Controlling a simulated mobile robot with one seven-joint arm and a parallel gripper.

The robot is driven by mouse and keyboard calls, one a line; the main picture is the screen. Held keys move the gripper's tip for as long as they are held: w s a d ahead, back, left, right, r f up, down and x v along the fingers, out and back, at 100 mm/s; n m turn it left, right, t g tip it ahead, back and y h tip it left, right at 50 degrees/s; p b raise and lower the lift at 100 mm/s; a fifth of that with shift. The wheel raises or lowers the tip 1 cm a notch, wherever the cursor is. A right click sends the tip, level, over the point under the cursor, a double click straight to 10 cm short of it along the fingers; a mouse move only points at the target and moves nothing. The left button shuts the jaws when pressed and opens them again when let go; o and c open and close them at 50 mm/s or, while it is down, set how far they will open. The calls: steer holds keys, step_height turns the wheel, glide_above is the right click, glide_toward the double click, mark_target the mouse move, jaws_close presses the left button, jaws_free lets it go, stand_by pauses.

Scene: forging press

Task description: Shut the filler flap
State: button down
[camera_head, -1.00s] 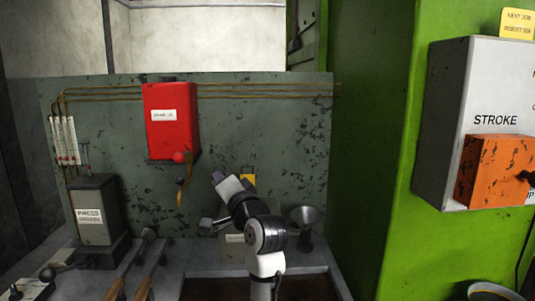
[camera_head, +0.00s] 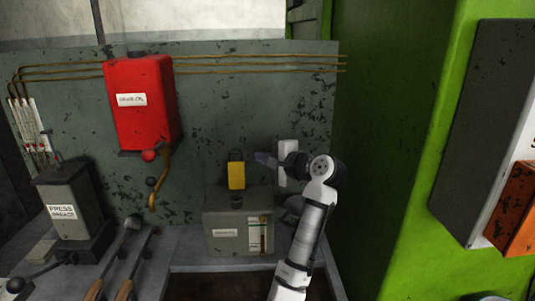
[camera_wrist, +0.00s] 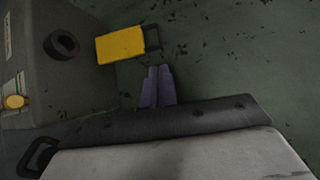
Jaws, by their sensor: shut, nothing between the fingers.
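The yellow filler flap (camera_head: 236,172) stands upright, open, at the back of the grey box's top, behind the dark round filler neck (camera_head: 237,203). The grey box (camera_head: 227,219) stands against the back panel. In the wrist view the flap (camera_wrist: 120,45) shows beside the uncovered neck (camera_wrist: 62,45). My gripper (camera_head: 259,157), with purple fingertips, is just right of the flap near its top edge. In the wrist view its fingers (camera_wrist: 157,85) are together and empty, with a visible gap to the flap.
A press greaser (camera_head: 68,212) and levers (camera_head: 130,262) are left of the box. A funnel (camera_head: 292,212) is partly hidden behind my arm. The green press frame (camera_head: 400,180) bounds the right.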

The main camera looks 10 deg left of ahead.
mark_target(236, 170)
steer(key=p+x, duration=0.2)
steer(key=x, duration=0.4)
steer(key=shift+w, duration=0.2)
steer(key=shift+a+f+b, duration=0.1)
steer(key=shift+f+b, duration=0.15)
steer(key=shift+b, duration=0.1)
